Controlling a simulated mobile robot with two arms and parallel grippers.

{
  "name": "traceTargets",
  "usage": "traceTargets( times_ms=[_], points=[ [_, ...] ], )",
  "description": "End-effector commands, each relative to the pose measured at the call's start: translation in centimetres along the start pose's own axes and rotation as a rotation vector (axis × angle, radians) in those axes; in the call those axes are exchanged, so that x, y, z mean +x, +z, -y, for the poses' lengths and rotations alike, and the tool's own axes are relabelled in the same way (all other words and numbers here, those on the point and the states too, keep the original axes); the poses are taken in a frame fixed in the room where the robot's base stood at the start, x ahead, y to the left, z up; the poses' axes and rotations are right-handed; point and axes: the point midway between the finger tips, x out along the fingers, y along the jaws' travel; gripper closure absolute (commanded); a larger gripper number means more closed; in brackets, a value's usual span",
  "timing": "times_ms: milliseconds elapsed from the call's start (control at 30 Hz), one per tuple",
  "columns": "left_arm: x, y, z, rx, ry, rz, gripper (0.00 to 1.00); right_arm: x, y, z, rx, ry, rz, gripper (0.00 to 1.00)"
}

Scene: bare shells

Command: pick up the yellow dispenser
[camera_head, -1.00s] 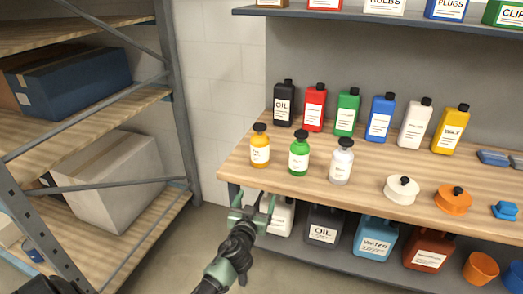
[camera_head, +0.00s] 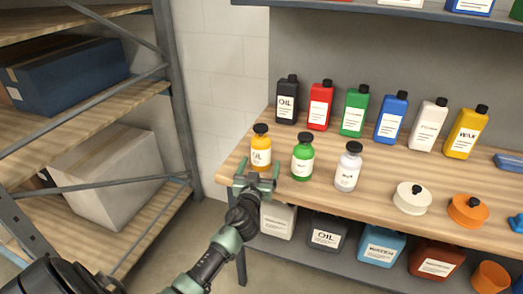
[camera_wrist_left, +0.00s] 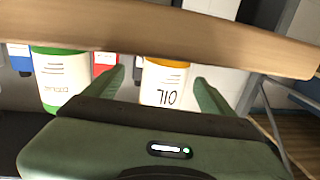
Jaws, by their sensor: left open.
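The yellow dispenser (camera_head: 261,152) is a small yellow bottle with a black top and a white label. It stands upright near the left front corner of the wooden tabletop. My left gripper (camera_head: 257,179) is open and empty at the table's front edge, just in front of the dispenser's base. In the left wrist view, which looks upside down, the dispenser (camera_wrist_left: 165,82) shows between the open fingers (camera_wrist_left: 160,88). The wooden edge crosses the top of that view and hides part of the bottle. I cannot tell the remaining gap. My right gripper is not in view.
A green bottle (camera_head: 302,158) and a clear bottle (camera_head: 347,168) stand just right of the dispenser. Several jugs, such as the black one (camera_head: 286,101), line the back. The tabletop (camera_head: 235,158) has a front edge near the gripper. A metal rack (camera_head: 172,95) stands left.

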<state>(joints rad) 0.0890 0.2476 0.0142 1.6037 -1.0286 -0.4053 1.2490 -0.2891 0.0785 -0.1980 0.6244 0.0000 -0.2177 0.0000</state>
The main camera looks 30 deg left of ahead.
Motion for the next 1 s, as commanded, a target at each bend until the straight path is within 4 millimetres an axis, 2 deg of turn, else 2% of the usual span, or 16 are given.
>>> traceTargets(
  times_ms=[100, 233, 400, 633, 667, 933, 967, 1000],
  points=[
    [1.5, -0.8, 0.4, 0.003, 0.0, -0.001, 0.16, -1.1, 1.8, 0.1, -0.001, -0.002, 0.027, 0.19],
    [3.5, -1.3, 0.9, 0.003, -0.001, -0.001, 0.16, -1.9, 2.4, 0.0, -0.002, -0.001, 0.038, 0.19],
    [5.2, -0.8, 0.8, 0.001, 0.0, 0.0, 0.16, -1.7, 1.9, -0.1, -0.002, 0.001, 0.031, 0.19],
    [5.3, -0.7, 0.8, 0.0, 0.0, 0.0, 0.16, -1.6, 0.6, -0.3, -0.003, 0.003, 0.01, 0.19],
    [5.3, -0.7, 0.8, 0.0, 0.0, 0.0, 0.18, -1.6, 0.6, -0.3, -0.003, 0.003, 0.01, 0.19],
    [5.2, -0.7, 0.8, 0.0, 0.0, 0.0, 0.93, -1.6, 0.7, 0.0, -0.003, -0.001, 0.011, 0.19],
    [5.2, -0.7, 0.8, 0.0, 0.0, 0.001, 1.0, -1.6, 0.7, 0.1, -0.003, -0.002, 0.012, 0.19],
    [5.3, -0.9, 0.8, 0.0, 0.0, -0.003, 1.0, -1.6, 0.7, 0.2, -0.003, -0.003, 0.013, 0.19]
  ],
)
